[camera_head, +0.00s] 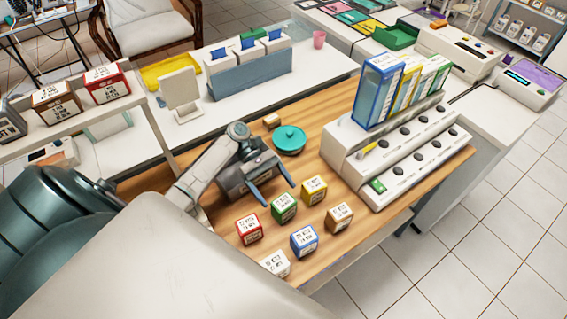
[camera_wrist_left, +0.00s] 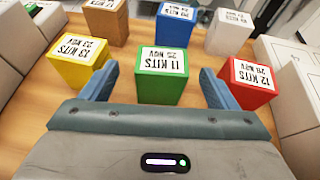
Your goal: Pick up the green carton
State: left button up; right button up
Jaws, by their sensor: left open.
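The green carton (camera_head: 284,207) stands on the wooden table among several other small cartons, with a white label on its top. My left gripper (camera_head: 277,188) is open just behind it. In the left wrist view the green carton (camera_wrist_left: 162,75) is straight ahead, between the lines of the two blue fingers (camera_wrist_left: 158,86). The fingers look empty, and I cannot tell whether their tips reach beside the carton. My right gripper does not show.
A yellow carton (camera_head: 314,189) and a red carton (camera_head: 249,229) stand close on either side. Blue (camera_head: 304,241), brown (camera_head: 339,217) and white (camera_head: 275,263) cartons stand in front. A white drawer unit (camera_head: 398,150) is to the right, and a teal round lidded dish (camera_head: 289,139) behind.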

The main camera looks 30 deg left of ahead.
aim_at(283, 200)
pick_arm(q)
jog(key=b+x, duration=0.1)
jog(key=x, duration=0.2)
jog(key=shift+s+r, duration=0.15)
jog(key=shift+s, duration=0.05)
jog(key=shift+w, duration=0.1)
jog(key=shift+c, duration=0.9)
jog(key=c, duration=0.9)
